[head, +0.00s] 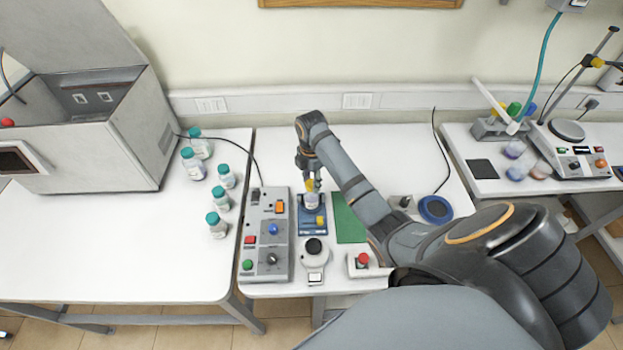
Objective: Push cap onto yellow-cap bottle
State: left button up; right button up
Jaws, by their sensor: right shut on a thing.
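My right gripper (314,183) points down over the blue fixture (313,228) on the middle table. It is shut on a small yellow cap (309,185). A pale bottle (311,201) stands in the fixture directly below the cap. The cap is at the bottle's mouth, but I cannot tell whether it is fully seated. The fingers partly hide the cap and the bottle's top. My left gripper is not in view.
A grey control box (265,235) stands left of the fixture and a green mat (348,217) lies to its right. A black-knobbed device (314,250) and a red-button box (363,262) are in front. Several teal-capped bottles (217,226) stand on the left table.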

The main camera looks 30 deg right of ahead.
dwell(0.3)
jog(key=o, duration=0.8)
jog(key=o, duration=0.5)
jog(key=shift+r, duration=3.45)
jog(key=shift+c, duration=0.4)
grip_shut()
